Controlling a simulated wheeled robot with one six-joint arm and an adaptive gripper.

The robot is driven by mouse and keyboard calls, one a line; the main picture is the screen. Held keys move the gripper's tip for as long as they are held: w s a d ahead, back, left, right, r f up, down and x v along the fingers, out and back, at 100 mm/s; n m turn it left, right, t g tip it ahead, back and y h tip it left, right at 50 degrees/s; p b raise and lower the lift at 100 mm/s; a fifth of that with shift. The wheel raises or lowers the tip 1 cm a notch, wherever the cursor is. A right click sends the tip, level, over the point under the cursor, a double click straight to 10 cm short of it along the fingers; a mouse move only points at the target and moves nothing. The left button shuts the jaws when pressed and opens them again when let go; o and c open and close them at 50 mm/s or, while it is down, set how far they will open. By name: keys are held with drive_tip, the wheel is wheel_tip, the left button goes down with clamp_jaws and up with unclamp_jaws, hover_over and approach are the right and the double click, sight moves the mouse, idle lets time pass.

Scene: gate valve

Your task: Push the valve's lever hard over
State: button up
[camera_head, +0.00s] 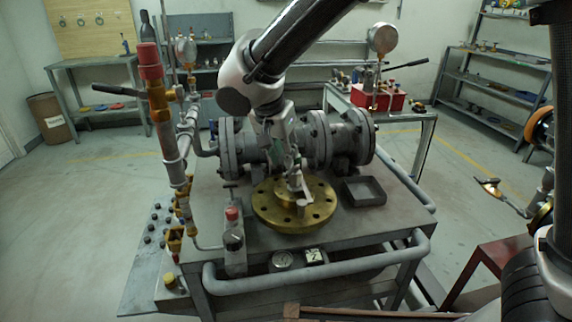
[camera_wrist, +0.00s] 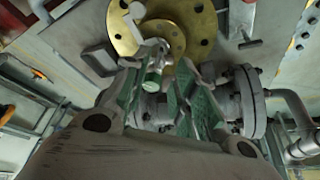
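A large round brass flange (camera_head: 272,212) with bolt holes lies flat at the front of the steel bench; it also shows in the wrist view (camera_wrist: 186,24). A short grey metal piece (camera_head: 304,202) stands up from its centre, seen as a pale arm in the wrist view (camera_wrist: 130,24). I cannot tell whether this is the lever. My gripper (camera_head: 292,168) points down just above the flange centre. In the wrist view its green-padded fingers (camera_wrist: 165,74) are apart, with a pale round fitting (camera_wrist: 153,80) between or beyond them. Contact is hidden.
The grey flanged valve body (camera_head: 343,142) lies behind the brass flange. A copper pipe stack (camera_head: 159,105) with a black lever handle (camera_head: 118,90) stands at left. Another black handle (camera_head: 408,65) is at back right.

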drive_tip(key=v, duration=0.6)
drive_tip(key=s+d+r+n, duration=0.1)
drive_tip(key=s+d, duration=0.4)
drive_tip(key=d, duration=0.9)
drive_tip(key=s+d+n+y, duration=0.1)
drive_tip(key=s+d, duration=0.4)
drive_tip(key=d, duration=1)
drive_tip(key=s+d+r+n, duration=0.1)
drive_tip(key=s+d, duration=0.4)
drive_tip(key=d, duration=0.9)
drive_tip(key=shift+s+d+r+n+y, duration=0.3)
drive_tip(key=shift+s+r+n, duration=0.1)
drive_tip(key=shift+n, duration=0.3)
